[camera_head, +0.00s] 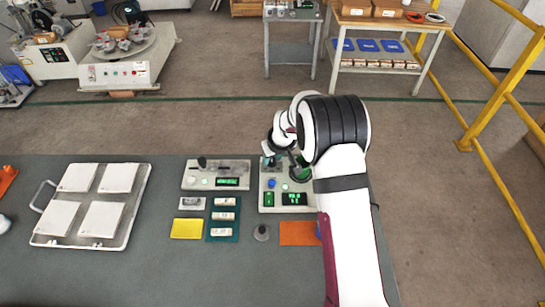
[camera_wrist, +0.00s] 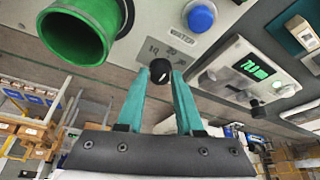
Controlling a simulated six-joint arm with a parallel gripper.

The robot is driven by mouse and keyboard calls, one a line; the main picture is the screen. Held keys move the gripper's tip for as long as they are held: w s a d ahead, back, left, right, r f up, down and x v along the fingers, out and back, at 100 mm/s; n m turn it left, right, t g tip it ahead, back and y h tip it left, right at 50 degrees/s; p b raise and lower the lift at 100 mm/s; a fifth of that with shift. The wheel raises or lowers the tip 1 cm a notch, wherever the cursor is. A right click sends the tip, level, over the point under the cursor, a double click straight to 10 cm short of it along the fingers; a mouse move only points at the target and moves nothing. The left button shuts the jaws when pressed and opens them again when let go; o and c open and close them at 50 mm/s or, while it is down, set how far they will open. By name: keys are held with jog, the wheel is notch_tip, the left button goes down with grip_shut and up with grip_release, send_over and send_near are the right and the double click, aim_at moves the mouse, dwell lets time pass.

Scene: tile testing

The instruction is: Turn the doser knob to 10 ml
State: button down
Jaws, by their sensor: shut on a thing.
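The doser knob (camera_wrist: 160,70) is a small round black knob. It stands on the edge of a pale panel (camera_wrist: 228,14) beside printed numbers and the word WATER. My gripper (camera_wrist: 161,76) has its teal fingers on both sides of the knob, shut on it. Which mark the knob points to is too small to tell. In the head view my gripper (camera_head: 271,160) is at the back left of the pale doser unit (camera_head: 263,208), and the knob is hidden there. A blue button (camera_wrist: 201,17) and a large green cup (camera_wrist: 75,33) are close to the knob.
A second pale device (camera_head: 206,184) with a green display stands left of the doser unit. A tray (camera_head: 45,242) of white tiles, a yellow pad (camera_head: 186,229), a teal vial rack (camera_head: 223,237) and an orange cloth (camera_head: 298,233) lie on the dark table.

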jog(key=shift+d, duration=0.1)
jog(key=n, duration=0.2)
jog(key=n+g+y, duration=0.1)
jog(key=n, duration=0.1)
jog(key=shift+w+y, duration=0.1)
jog(key=shift+y, duration=0.2)
jog(key=n, duration=0.2)
jog(key=n+g, duration=0.1)
jog(key=n, duration=0.1)
jog(key=shift+w+d+n+y, duration=0.1)
jog(key=shift+d+n+y, duration=0.05)
jog(key=shift+n+y, duration=0.15)
jog(key=shift+g, duration=0.3)
jog(key=c, duration=0.6)
grip_release()
jog(key=shift+o, duration=0.2)
jog(key=v, duration=1.5)
jog(key=shift+d+r, duration=0.2)
jog(key=shift+r, duration=0.1)
